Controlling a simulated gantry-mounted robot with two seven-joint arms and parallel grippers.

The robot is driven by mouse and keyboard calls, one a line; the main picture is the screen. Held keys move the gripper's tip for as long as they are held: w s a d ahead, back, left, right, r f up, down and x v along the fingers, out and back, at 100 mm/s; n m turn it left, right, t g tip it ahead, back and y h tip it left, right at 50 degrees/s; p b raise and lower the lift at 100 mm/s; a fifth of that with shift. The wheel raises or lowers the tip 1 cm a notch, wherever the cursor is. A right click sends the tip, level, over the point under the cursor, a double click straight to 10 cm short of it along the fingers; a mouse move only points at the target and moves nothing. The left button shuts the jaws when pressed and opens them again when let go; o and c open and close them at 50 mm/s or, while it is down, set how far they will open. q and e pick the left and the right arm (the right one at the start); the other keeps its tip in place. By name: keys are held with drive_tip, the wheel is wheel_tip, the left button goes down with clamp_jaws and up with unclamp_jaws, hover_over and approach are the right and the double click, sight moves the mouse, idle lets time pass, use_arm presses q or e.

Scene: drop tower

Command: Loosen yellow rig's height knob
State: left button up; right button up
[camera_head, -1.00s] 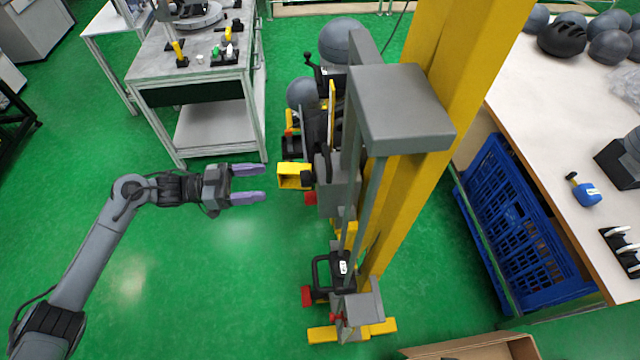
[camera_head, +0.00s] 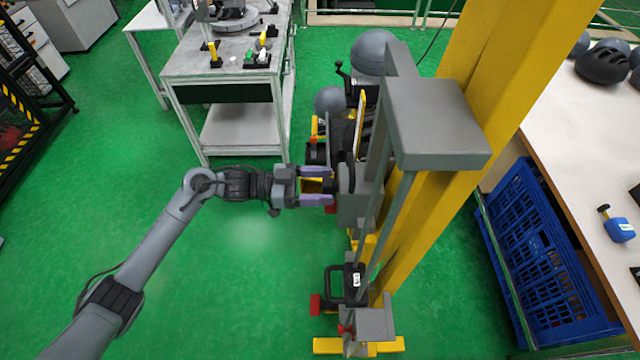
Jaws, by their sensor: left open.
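The yellow rig (camera_head: 450,130) is a tall yellow column with a grey top plate and grey guide rails. A grey carriage (camera_head: 352,208) sits on the rails. A small yellow boxy part (camera_head: 316,186) sticks out from the carriage's left side, with dark parts behind it. I cannot clearly tell the height knob apart here; the fingers and carriage hide much of this spot. My left gripper (camera_head: 317,186) is open, its purple fingers on the far and near sides of the yellow part. Whether they touch it is unclear. My right gripper is out of view.
A grey workbench (camera_head: 215,68) with small tools stands at the back left. Grey headforms (camera_head: 375,52) are beside the rig. A blue crate (camera_head: 540,250) and a white table (camera_head: 570,130) are on the right. Green floor in front of the rig is clear.

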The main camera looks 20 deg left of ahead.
use_arm(q)
drive_tip(key=shift+c, duration=0.3)
drive_tip(key=c, duration=1)
drive_tip(key=shift+m, duration=0.3)
drive_tip(key=shift+s+f+m+b, duration=0.1)
drive_tip(key=shift+s+m+b, duration=0.05)
drive_tip(key=shift+m+b, duration=3.5)
drive_tip(key=shift+s+f+m+b, duration=0.1)
drive_tip(key=shift+m+b, duration=2.15)
drive_tip(key=shift+m, duration=2.8)
drive_tip(key=shift+r, duration=0.1)
